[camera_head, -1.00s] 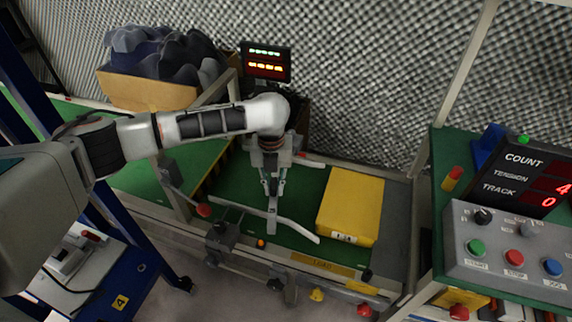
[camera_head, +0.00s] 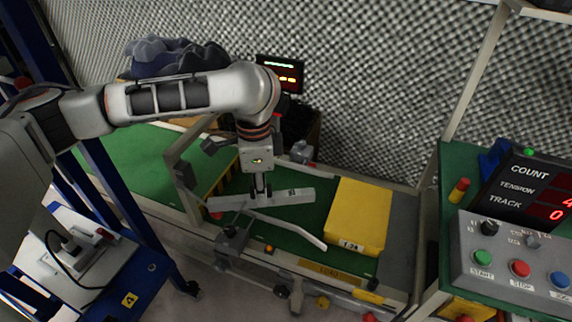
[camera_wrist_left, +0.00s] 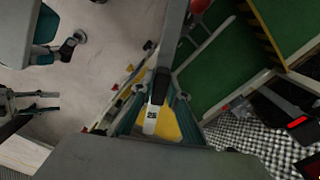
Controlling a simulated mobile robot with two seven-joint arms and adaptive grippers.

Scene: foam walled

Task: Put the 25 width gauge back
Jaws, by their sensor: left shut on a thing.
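My left gripper (camera_head: 261,192) is shut on the 25 width gauge (camera_head: 296,196), a flat light-grey bar with a dark mark near its right end. The bar lies across the picture, held above the green belt (camera_head: 290,237) and a pale bent guide rail (camera_head: 301,233). In the left wrist view the gauge (camera_wrist_left: 151,119) shows a "25" label, with one end hidden by the gripper.
A yellow box (camera_head: 358,217) marked T-24 sits on the belt to the right. A control panel (camera_head: 515,254) with buttons and a COUNT display stands further right. A frame post (camera_head: 181,185) rises left of the gauge.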

